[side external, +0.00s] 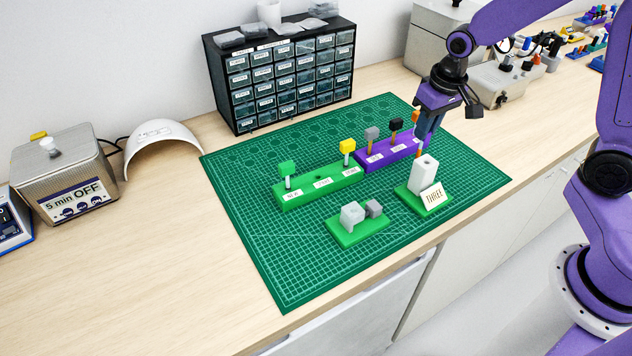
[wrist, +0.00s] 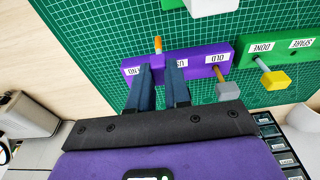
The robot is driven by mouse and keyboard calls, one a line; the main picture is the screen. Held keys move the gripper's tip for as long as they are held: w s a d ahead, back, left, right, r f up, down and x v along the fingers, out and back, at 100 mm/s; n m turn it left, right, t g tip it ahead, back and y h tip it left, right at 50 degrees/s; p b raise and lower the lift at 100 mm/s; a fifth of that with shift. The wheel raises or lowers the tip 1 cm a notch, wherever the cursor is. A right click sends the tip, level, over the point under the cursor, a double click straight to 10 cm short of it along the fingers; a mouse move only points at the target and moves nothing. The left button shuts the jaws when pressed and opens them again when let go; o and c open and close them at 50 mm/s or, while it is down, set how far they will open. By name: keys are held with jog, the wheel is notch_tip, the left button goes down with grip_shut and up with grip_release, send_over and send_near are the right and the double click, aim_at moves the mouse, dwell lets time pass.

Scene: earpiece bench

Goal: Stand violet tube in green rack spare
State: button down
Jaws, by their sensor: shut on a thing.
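My gripper (side external: 424,135) points down at the right end of the violet rack (side external: 373,161); in the wrist view its fingers (wrist: 162,75) are shut on a slim piece with an orange-brown shaft (wrist: 157,44). Most of that piece is hidden, and I cannot tell whether it touches the rack. Grey-topped (side external: 371,135) and black-topped (side external: 396,126) pieces stand in the violet rack. The green rack (side external: 305,193) holds green-topped (side external: 287,169) and yellow-topped (side external: 347,147) pieces at its ends. Its middle hole, labelled SPARE (wrist: 301,44), is empty.
A white block (side external: 424,172) labelled THREE stands on a green base in front of the violet rack. Another green base (side external: 346,237) holds pale and grey blocks. A drawer cabinet (side external: 290,80) stands behind. The green mat (side external: 270,260) is clear at front left.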

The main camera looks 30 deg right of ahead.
notch_tip(320, 180, up, 12)
jog(key=w+a+n+y, duration=0.1)
jog(key=w+a+n, duration=0.2)
jog(key=a, duration=0.9)
jog(key=w+a+n, duration=0.3)
jog(key=a, duration=0.8)
jog(key=shift+f, duration=2.8)
jog(key=shift+d, duration=0.1)
jog(key=shift+f, duration=2.25)
jog(key=shift+f, duration=1.35)
